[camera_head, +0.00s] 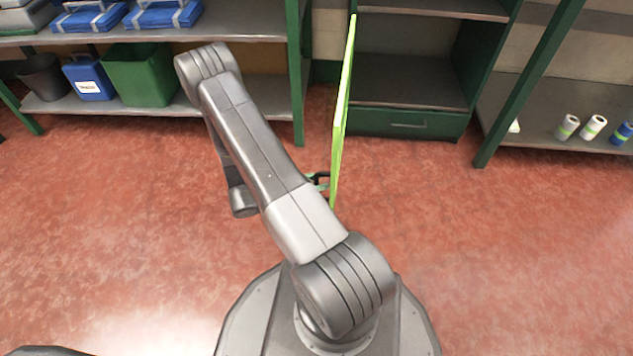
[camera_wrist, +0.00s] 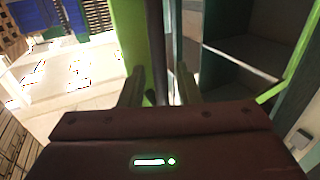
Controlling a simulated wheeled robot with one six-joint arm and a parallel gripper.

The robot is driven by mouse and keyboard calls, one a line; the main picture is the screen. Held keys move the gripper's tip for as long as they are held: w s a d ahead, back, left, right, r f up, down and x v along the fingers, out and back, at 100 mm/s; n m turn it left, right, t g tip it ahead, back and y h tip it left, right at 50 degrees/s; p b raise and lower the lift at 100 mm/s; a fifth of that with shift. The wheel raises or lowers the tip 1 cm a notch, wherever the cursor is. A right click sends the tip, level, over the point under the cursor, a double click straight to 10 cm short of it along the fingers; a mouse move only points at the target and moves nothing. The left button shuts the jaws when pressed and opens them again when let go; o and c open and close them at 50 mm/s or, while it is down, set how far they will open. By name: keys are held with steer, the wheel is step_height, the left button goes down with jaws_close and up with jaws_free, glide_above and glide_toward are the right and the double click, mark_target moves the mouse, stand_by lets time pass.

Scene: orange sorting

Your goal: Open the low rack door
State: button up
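The low rack door (camera_head: 343,110) is bright green and stands swung open, seen nearly edge-on in the head view. The rack (camera_head: 410,80) behind it shows open dark shelves. A dark handle (camera_head: 321,180) sits on the door's left face near its lower end, partly hidden by my arm. In the wrist view, my gripper (camera_wrist: 160,88) has its two pale fingers apart. A dark upright bar (camera_wrist: 168,45), seemingly the handle, lies between them, with gaps showing beside it.
A closed drawer (camera_head: 408,124) lies below the rack's shelves. A left shelf holds a green bin (camera_head: 140,75) and a blue bin (camera_head: 88,78). A right shelf holds several rolls (camera_head: 593,127). The red floor (camera_head: 480,250) is clear in front and to the right.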

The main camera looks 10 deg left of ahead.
steer(key=p+v, duration=0.3)
steer(key=v, duration=1)
steer(key=shift+a, duration=0.25)
steer(key=shift+s, duration=0.15)
steer(key=shift+b+x, duration=1.55)
steer(key=shift+x, duration=5.45)
steer(key=shift+r, duration=0.1)
